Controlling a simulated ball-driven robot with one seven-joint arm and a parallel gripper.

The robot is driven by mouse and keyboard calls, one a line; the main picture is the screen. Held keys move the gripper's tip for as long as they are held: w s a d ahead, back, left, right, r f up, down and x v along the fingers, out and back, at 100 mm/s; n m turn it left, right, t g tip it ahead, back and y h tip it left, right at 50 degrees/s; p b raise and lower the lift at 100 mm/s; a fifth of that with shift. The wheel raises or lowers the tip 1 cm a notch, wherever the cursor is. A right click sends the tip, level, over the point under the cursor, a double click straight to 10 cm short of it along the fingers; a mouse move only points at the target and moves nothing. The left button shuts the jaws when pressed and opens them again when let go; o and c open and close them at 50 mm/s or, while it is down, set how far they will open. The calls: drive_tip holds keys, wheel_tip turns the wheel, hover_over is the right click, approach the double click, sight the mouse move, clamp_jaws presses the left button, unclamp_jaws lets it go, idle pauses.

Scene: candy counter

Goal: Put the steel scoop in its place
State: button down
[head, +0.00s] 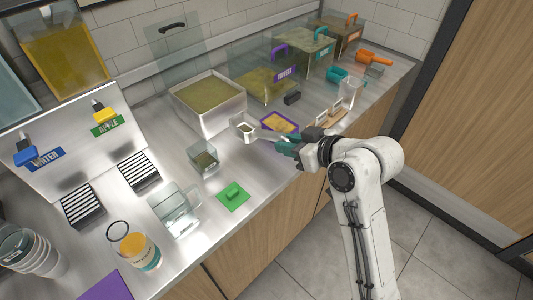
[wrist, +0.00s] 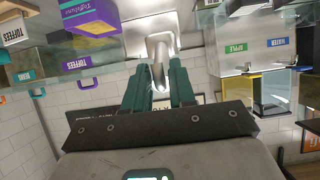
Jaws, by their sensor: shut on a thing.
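The steel scoop (head: 243,128) is in the air above the counter, in front of the open steel-walled bin (head: 222,122). My gripper (head: 288,144) has green fingers and is shut on the scoop's handle, with the scoop head pointing left. In the wrist view the scoop (wrist: 150,32) extends away from between my fingers (wrist: 158,82), and they hide part of its handle. I cannot tell which spot is the scoop's place.
A purple-edged tray (head: 265,119) lies close behind my gripper. A small clear container (head: 203,158), a green mat (head: 232,202) and a clear jug (head: 176,212) stand nearer. Lidded bins (head: 303,52), a teal scoop (head: 338,75) and an orange scoop (head: 372,57) are farther right.

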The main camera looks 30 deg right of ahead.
drive_tip(key=shift+w+a+f+p, duration=0.35)
drive_tip(key=shift+w+f, duration=0.5)
drive_tip(key=shift+f, duration=0.7)
drive_tip(key=shift+w+a+f+p, duration=0.35)
drive_tip(key=shift+w+f, duration=0.5)
drive_tip(key=shift+f, duration=0.7)
drive_tip(key=shift+w+a+f+p, duration=0.35)
drive_tip(key=shift+w+f, duration=0.5)
drive_tip(key=shift+f, duration=0.7)
drive_tip(key=shift+a, duration=0.1)
drive_tip(key=shift+f, duration=0.15)
drive_tip(key=c, duration=0.9)
unclamp_jaws()
drive_tip(key=shift+r, duration=0.25)
drive_tip(key=shift+s, duration=0.3)
drive_tip(key=b+v, duration=0.2)
drive_tip(key=v, duration=0.9)
drive_tip(key=shift+s+r, duration=0.15)
